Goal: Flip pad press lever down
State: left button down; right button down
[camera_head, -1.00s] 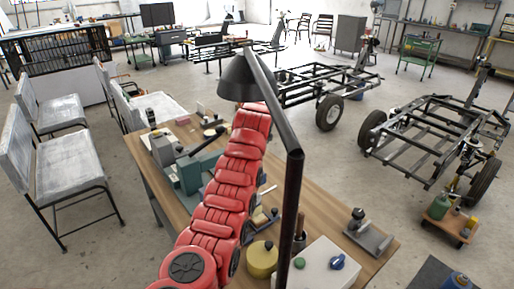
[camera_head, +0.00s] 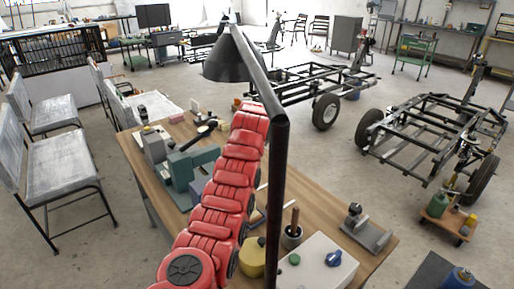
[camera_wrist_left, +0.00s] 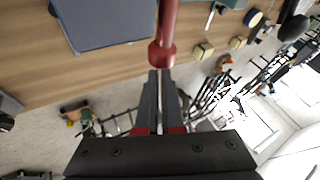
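A teal and grey press (camera_head: 195,163) stands on the wooden table, left of my red left arm in the head view. My arm and the lamp in front of it hide part of this area, and my left gripper is hidden there. In the left wrist view, a red rod with a rounded end (camera_wrist_left: 162,53), seemingly the lever, comes down from the top edge. My left gripper (camera_wrist_left: 160,74) points at its end, its dark fingertips close together. The tips are just by the rod's end; I cannot tell whether they touch. My right gripper is in neither view.
A black lamp (camera_head: 232,60) rises in front of my arm. A white box with knobs (camera_head: 318,262), a yellow round can (camera_head: 252,258) and a grey metal fixture (camera_head: 368,232) sit at the table's (camera_head: 330,208) near right. Benches (camera_head: 60,165) stand left.

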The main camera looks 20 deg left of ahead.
pick_arm(q)
jog(key=shift+s+f, duration=0.1)
jog(key=shift+f, duration=0.05)
jog(key=v, duration=1.2)
dwell(0.4)
